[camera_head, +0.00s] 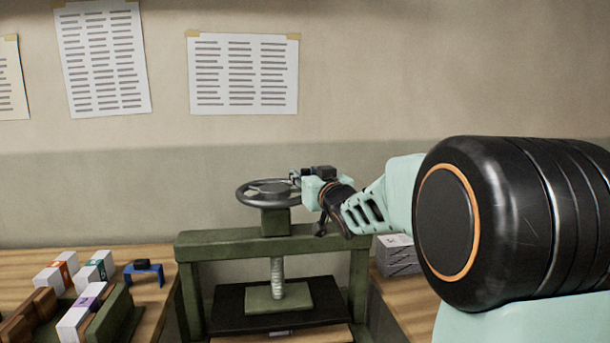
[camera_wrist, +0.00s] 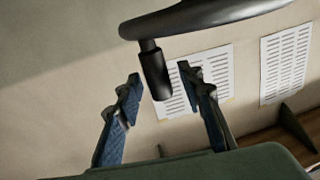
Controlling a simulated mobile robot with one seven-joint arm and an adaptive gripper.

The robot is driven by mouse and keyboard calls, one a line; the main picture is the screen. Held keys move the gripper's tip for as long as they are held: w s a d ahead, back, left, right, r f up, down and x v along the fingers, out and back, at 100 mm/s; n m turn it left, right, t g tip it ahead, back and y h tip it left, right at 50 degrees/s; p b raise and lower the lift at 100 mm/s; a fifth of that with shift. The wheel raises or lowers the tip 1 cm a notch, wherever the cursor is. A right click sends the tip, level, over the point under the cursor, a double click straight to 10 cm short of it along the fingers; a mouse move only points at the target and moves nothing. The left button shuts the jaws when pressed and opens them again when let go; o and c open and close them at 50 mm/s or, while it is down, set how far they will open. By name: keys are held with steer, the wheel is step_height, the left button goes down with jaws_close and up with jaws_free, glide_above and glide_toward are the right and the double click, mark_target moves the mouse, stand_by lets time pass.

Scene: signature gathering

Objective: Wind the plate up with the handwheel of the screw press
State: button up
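The green screw press (camera_head: 225,245) stands ahead with a dark handwheel (camera_head: 252,200) on top. The wheel's rim also crosses the top of the wrist view (camera_wrist: 215,14). Below the crossbeam, a threaded screw (camera_head: 277,272) carries the green plate (camera_head: 295,298), low over the black bed (camera_head: 228,312). A dark handle (camera_wrist: 155,75) sticks out from the rim. My gripper (camera_head: 300,180) is at the wheel's right side. In the wrist view its two blue-padded fingers (camera_wrist: 160,90) are apart, with the handle's end between their tips. I see gaps beside the handle; contact is not visible.
White binders or boxes (camera_head: 72,323) and a blue stand (camera_head: 145,272) are on the wooden table at left. A grey stack (camera_head: 398,258) lies right of the press, partly behind my arm. Printed sheets (camera_head: 243,75) hang on the wall behind.

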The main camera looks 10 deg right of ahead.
steer(key=shift+c, duration=0.4)
jaws_close()
steer(key=shift+w+d+r+n+y+p, duration=0.2)
steer(key=shift+n+y+p, duration=0.15)
steer(key=shift+p, duration=0.6)
